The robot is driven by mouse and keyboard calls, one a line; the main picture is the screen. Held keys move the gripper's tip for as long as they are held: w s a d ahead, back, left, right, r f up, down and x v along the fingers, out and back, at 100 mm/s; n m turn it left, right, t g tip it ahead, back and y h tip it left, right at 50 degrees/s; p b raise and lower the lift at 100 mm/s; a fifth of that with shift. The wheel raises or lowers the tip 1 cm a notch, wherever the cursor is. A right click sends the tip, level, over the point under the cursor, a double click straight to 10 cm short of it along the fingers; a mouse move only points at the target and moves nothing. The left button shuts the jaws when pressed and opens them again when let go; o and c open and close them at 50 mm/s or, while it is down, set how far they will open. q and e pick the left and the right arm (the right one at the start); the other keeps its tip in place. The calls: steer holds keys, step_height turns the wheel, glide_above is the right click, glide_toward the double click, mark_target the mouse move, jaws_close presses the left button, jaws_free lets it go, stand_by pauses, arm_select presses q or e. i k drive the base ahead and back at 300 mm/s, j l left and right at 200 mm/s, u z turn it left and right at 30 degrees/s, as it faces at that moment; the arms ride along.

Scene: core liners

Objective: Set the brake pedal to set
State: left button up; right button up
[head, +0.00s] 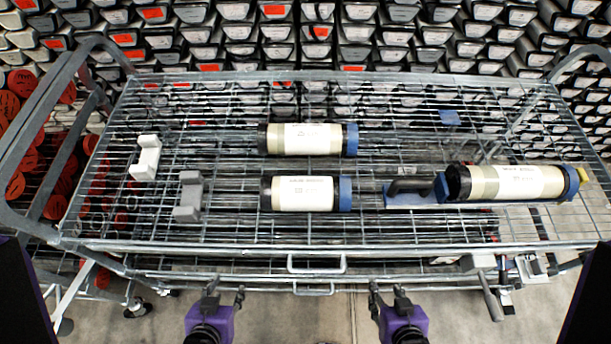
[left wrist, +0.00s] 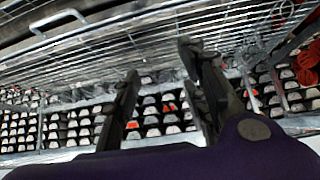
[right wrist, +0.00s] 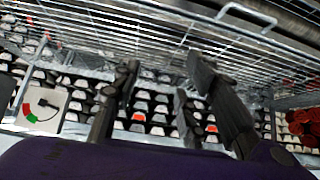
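A grey lever that looks like the brake pedal (head: 490,297) hangs low at the front right of the wire-mesh cart (head: 330,247), tilted. A white plate (head: 530,268) is beside it. In the right wrist view, a white sign (right wrist: 42,107) shows a red and green scale with a black lever symbol; the pedal's setting cannot be read. My left gripper (head: 225,291) is open and empty before the cart's front. My right gripper (head: 388,290) is open and empty, well left of the pedal. The wrist views show spread fingers on the left (left wrist: 160,65) and right (right wrist: 162,65).
Core liners (head: 310,139), (head: 300,194), (head: 515,183) lie on the cart's top. A front handle (head: 317,270) protrudes. Racks of liners stand behind. Floor before the cart is clear.

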mark_target(508, 308)
steer(key=k+z, duration=0.1)
steer(key=k, duration=0.35)
steer(key=k+l+z, duration=0.1)
steer(key=k, duration=0.3)
steer(key=l+z, duration=0.2)
steer(key=z, duration=1.55)
steer(key=i+l+u, duration=0.3)
steer(key=i+l, duration=0.2)
steer(key=i+l+u, duration=0.15)
steer(key=l, duration=0.3)
steer(key=i+l+u, duration=0.15)
steer(key=l, duration=0.25)
steer(key=i+l+u, duration=0.15)
steer(key=i+l, duration=0.15)
steer(key=l, duration=0.1)
